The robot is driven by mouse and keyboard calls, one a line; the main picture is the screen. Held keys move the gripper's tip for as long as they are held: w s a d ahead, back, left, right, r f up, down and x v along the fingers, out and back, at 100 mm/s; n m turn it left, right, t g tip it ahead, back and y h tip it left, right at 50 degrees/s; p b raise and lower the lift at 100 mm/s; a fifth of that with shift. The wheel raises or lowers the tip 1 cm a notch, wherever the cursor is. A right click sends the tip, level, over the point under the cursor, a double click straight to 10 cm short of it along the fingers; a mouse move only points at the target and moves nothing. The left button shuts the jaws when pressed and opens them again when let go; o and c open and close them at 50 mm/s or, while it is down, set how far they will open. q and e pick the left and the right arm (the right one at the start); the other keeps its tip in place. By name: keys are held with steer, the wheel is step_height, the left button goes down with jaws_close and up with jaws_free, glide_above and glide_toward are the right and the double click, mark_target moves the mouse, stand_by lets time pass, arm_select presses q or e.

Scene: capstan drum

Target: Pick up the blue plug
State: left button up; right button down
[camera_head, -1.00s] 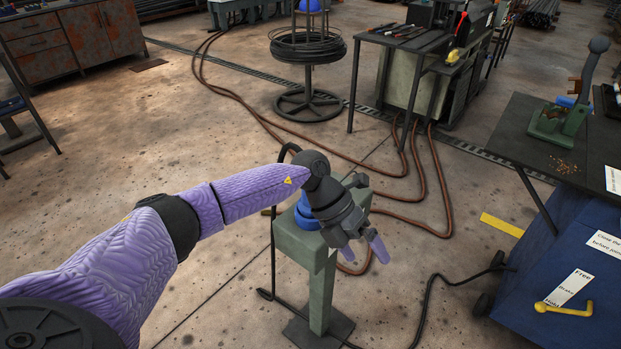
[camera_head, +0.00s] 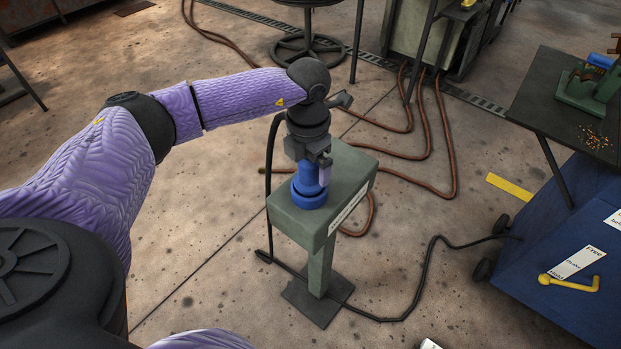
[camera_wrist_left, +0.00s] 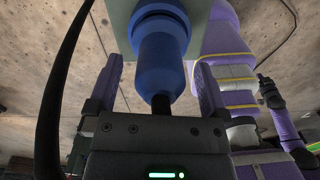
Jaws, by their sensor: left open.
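The blue plug (camera_head: 309,178) stands upright in a round blue socket (camera_head: 308,199) on top of a green pedestal (camera_head: 345,172). My left gripper (camera_head: 319,165) points down over it and hides part of its upper end. In the left wrist view, the plug (camera_wrist_left: 162,62) lies between the two purple fingers of my left gripper (camera_wrist_left: 160,75). The fingers are open, with a visible gap on each side of the plug. A dark end of the plug points toward the gripper's palm.
A black cable (camera_head: 268,165) loops beside the pedestal and runs along the floor to a blue cabinet (camera_head: 560,240) with a yellow lever (camera_head: 570,283). Brown hoses (camera_head: 425,125) lie behind. A dark table (camera_head: 540,105) stands at the right.

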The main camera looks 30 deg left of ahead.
arm_select(q)
steer(key=shift+f, duration=0.25)
jaws_close()
